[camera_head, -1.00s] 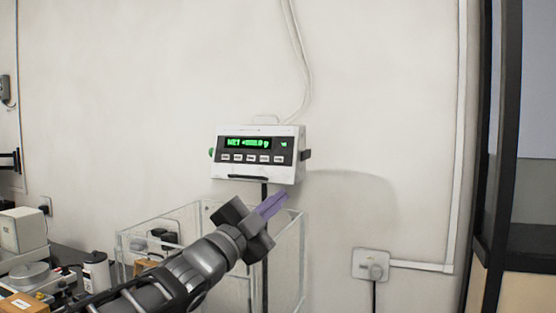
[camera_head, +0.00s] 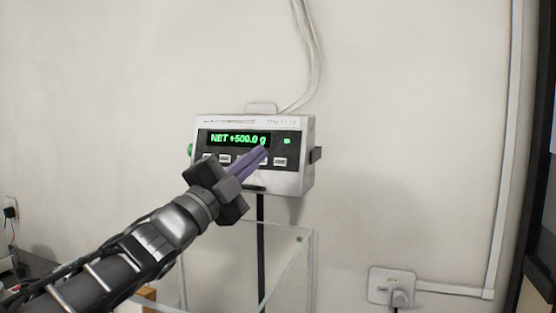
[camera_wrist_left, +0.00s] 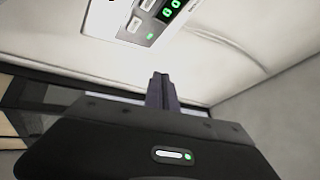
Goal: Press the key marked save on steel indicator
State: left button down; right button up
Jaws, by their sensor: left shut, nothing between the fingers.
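The steel indicator (camera_head: 304,150) stands on a dark post against the wall, its display reading NET +500.0 g in green. A row of white keys runs below the display; the rightmost key (camera_head: 280,162) shows clear, and the middle ones are partly hidden by my gripper. The key labels are too small to read. My left gripper (camera_head: 262,153) is shut and empty, its purple fingertips in front of the key row, right of the middle. I cannot tell whether they touch the panel. In the left wrist view the indicator (camera_wrist_left: 125,22) lies beyond the fingertips. My right gripper is not in view.
A clear-walled box (camera_head: 310,265) stands below the indicator. A wall socket (camera_head: 391,288) with a plug is at lower right. Cables (camera_head: 313,60) run up the wall. The wall right of the indicator is bare.

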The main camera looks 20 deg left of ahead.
aim_at(280, 162)
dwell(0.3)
pick_arm(q)
jog(key=shift+w+a+f+p, duration=0.15)
jog(key=shift+w+f, duration=0.25)
jog(key=shift+w, duration=1)
jog(key=shift+w+f+p, duration=0.2)
jog(key=shift+w+f, duration=0.2)
jog(key=shift+w, duration=1)
jog(key=shift+w+a+f+p, duration=0.15)
jog(key=shift+w+f, duration=0.25)
jog(key=shift+w, duration=1)
jog(key=shift+w+f, duration=0.1)
jog(key=shift+w, duration=0.1)
jog(key=shift+w, duration=0.25)
